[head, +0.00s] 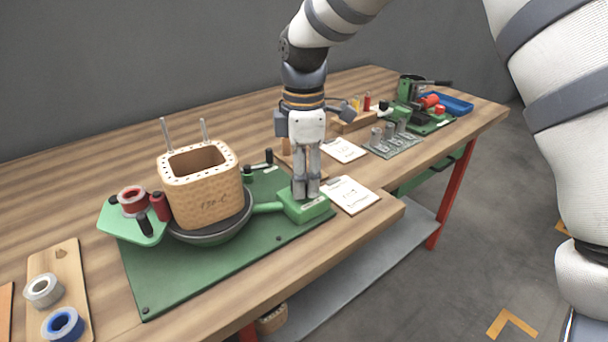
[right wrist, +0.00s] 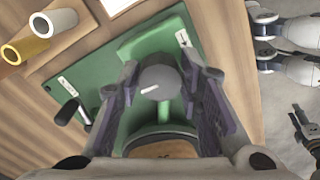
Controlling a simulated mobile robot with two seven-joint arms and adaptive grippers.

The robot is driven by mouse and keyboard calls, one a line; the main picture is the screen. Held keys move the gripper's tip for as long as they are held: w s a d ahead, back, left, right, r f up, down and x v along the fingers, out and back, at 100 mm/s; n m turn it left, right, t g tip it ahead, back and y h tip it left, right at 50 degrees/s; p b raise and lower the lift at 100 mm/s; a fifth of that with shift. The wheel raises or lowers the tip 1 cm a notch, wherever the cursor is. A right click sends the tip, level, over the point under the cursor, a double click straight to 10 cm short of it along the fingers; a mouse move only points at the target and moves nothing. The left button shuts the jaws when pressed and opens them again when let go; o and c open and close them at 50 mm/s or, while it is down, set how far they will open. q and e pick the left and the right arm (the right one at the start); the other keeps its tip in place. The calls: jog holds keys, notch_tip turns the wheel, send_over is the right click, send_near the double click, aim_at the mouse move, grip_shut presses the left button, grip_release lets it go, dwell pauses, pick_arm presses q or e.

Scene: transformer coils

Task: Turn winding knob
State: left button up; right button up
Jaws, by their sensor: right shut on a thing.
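The winding knob (right wrist: 158,88) is a dark grey round knob with a white mark line, seen from above in the right wrist view. It stands on the small green box (head: 308,209) at the right end of the winder's base plate (head: 190,277). My right gripper (head: 306,194) points straight down over this box, its fingers shut on the knob from both sides. In the head view the fingers hide the knob. A tan perforated winding form (head: 202,196) sits on the dark round turntable (head: 215,232) left of the box. My left gripper does not show.
A red wire spool (head: 132,200) stands on a green bracket at the left. Tape rolls (head: 62,324) lie on a board at the front left. Papers (head: 350,194) lie just right of the box. A green press (head: 412,105) and a blue tray (head: 452,104) stand at the far right.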

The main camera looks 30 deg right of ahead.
jog(key=m+p, duration=0.1)
jog(key=m, duration=0.2)
jog(key=shift+r, duration=0.2)
jog(key=m, duration=0.3)
jog(key=shift+f+p, duration=0.15)
jog(key=shift+p, duration=0.2)
jog(key=m, duration=0.6)
jog(key=shift+s+a+f+m, duration=0.1)
jog(key=shift+a+m, duration=0.05)
jog(key=shift+m, duration=0.15)
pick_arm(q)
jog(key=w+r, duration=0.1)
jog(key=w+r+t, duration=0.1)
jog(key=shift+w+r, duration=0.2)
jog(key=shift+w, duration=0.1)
pick_arm(e)
jog(key=m, duration=0.4)
jog(key=shift+a+m, duration=0.1)
jog(key=shift+m, duration=1.2)
